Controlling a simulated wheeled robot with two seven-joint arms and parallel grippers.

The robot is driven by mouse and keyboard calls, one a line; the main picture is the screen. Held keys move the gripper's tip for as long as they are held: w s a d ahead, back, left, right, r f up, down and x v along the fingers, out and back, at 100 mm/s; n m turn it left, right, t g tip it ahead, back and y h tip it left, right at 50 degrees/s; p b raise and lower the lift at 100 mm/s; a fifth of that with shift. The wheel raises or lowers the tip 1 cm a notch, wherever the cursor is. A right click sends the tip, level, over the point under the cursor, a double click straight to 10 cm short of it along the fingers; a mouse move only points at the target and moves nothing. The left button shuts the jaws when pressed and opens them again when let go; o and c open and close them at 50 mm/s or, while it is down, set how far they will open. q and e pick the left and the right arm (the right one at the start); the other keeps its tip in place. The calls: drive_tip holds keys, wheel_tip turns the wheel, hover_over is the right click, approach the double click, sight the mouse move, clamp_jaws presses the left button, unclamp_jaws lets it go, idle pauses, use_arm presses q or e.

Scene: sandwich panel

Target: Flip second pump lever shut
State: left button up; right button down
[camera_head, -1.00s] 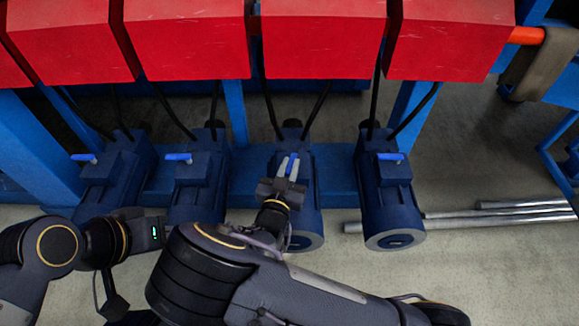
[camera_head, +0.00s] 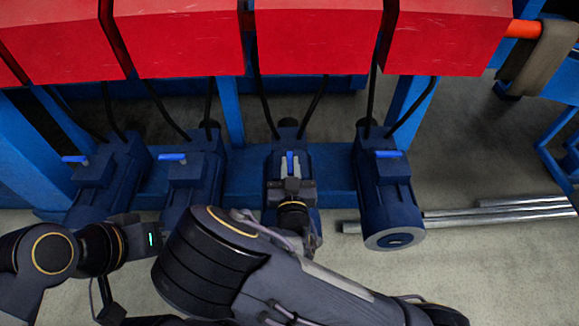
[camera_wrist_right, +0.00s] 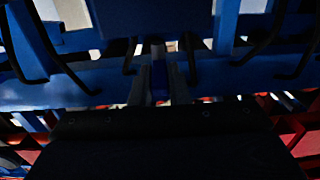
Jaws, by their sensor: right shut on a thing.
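Four dark blue pumps stand in a row, each with a bright blue lever on top. My right gripper (camera_head: 290,165) is at the second pump from the right (camera_head: 310,162). It is shut on that pump's lever (camera_head: 290,160), which points away from me, along the pump. The right wrist view shows the lever (camera_wrist_right: 159,80) between the two grey fingers (camera_wrist_right: 160,88), but is dark. The other levers, such as the far right one (camera_head: 388,154), lie crosswise. The body of my left gripper (camera_head: 140,240) seems to show at the lower left; its fingers are hidden behind my right arm.
Red boxes (camera_head: 312,40) hang above the pumps, with black cables (camera_head: 265,105) running down to them. Metal pipes (camera_head: 480,215) lie on the floor at the right. The floor at the lower right is mostly clear.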

sight(292, 174)
drive_tip(key=c, duration=1.4)
unclamp_jaws()
drive_tip(key=s+p, duration=0.1)
drive_tip(key=s, duration=0.6)
drive_tip(key=shift+s+d, duration=0.15)
drive_tip(key=shift+s, duration=0.25)
